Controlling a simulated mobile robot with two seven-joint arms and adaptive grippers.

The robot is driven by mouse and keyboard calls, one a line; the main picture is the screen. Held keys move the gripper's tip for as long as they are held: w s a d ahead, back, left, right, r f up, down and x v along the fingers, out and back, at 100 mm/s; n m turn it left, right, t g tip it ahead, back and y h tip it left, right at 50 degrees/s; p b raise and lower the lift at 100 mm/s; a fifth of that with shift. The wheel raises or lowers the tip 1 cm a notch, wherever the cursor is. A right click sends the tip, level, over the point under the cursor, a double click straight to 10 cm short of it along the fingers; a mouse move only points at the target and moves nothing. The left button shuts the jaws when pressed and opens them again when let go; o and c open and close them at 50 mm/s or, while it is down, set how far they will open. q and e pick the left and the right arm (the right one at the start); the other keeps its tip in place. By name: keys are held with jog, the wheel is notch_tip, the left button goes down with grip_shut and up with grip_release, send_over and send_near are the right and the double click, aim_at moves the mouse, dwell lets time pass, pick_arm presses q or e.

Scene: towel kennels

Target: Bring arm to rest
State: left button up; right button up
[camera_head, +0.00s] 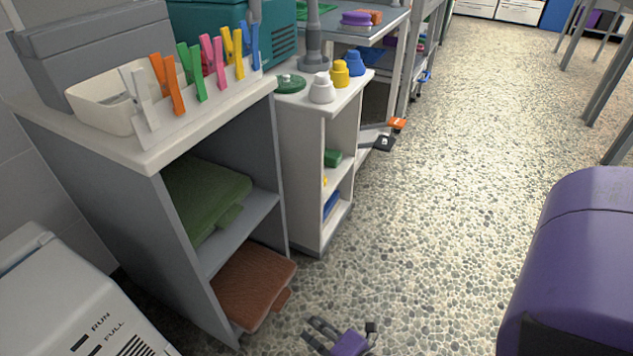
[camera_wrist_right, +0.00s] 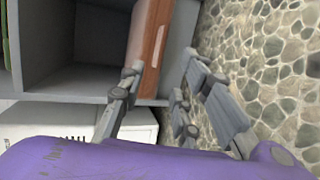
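My right gripper (camera_head: 316,332) is low over the pebbled floor at the bottom of the head view, to the right of the grey shelf unit. In the right wrist view its two grey fingers (camera_wrist_right: 164,68) stand apart with nothing held between them. A folded brown towel (camera_head: 253,284) lies in the lower compartment and sticks out a little at the front. Its edge also shows in the right wrist view (camera_wrist_right: 148,45), beyond the fingers and apart from them. A folded green towel (camera_head: 205,195) lies in the upper compartment. My left gripper is out of view.
The grey shelf unit (camera_head: 185,225) holds a white bin and several coloured clothespins on top. A white machine (camera_head: 60,305) stands at the lower left. A narrow white shelf (camera_head: 300,165) stands behind. The pebbled floor (camera_head: 430,220) is clear in the middle.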

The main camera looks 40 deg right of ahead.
jog(key=shift+s+d+r, duration=0.1)
jog(key=shift+s+r, duration=0.1)
jog(key=shift+s, duration=0.25)
dwell(0.3)
